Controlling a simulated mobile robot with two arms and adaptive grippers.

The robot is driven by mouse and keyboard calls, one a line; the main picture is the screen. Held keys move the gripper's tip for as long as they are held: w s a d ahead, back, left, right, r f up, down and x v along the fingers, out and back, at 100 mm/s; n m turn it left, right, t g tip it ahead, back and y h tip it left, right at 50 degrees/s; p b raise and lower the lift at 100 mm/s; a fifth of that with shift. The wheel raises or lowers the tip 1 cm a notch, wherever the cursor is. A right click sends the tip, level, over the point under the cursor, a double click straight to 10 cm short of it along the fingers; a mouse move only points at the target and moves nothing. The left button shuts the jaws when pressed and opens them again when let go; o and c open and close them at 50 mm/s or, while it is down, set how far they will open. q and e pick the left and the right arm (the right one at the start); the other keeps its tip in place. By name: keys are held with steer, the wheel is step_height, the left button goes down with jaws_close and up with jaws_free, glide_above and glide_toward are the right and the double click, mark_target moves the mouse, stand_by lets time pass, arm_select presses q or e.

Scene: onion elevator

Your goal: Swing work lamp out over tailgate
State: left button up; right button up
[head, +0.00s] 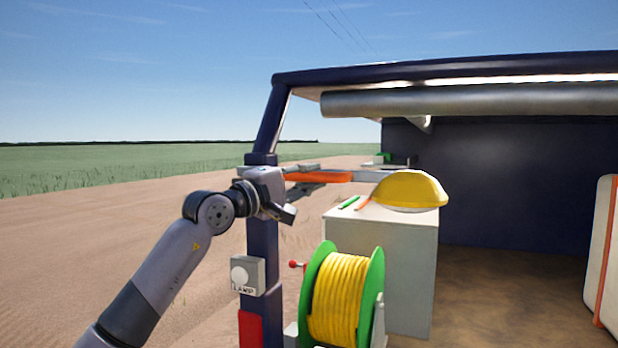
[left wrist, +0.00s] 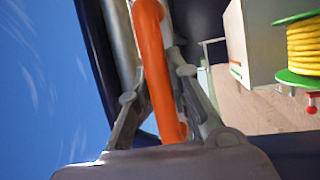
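The work lamp has a yellow dome shade (head: 410,190) on a swing arm with an orange grip section (head: 322,177). The shade hangs over the white cabinet inside the vehicle's right-hand space. My left gripper (head: 303,177) is at the corner post end of the lamp arm, with one finger on each side of the orange section. In the left wrist view, the orange grip (left wrist: 155,70) runs between the fingers, and both fingertips appear to close against it. The lamp shade does not show in that view. My right gripper is not in view.
A dark blue post (head: 262,240) with a LAMP switch box (head: 246,276) stands below my left wrist. A green reel with yellow hose (head: 340,298) is beside it. The white cabinet (head: 385,270) is behind. A grey tube (head: 480,100) runs overhead. Open ground lies left.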

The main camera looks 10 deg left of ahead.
arm_select(q)
jaws_close()
steer(key=shift+f, duration=0.1)
stand_by(0.3)
